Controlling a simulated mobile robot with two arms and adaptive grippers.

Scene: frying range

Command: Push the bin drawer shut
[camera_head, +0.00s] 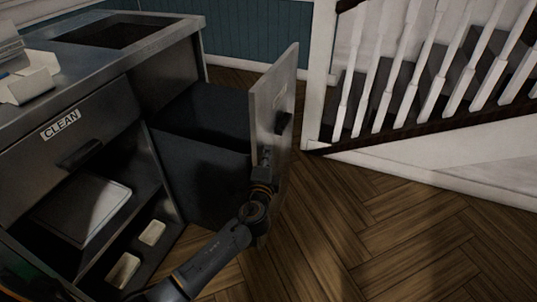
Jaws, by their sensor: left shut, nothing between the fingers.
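The bin drawer stands pulled out of the metal counter, with its tall metal front panel (270,100) facing right and a dark handle (284,123) on it. The dark bin (205,118) behind the panel is open at the top. My left gripper (266,155) is shut and empty. It is at the lower part of the drawer front, below the handle. I cannot tell whether its tips touch the panel. My right gripper is not in view.
The counter (120,65) has a drawer labelled CLEAN (61,123) and open shelves with a white board (85,212) and small containers (152,232). White stair railings (400,75) stand at the right. The wooden floor (400,220) right of the drawer is clear.

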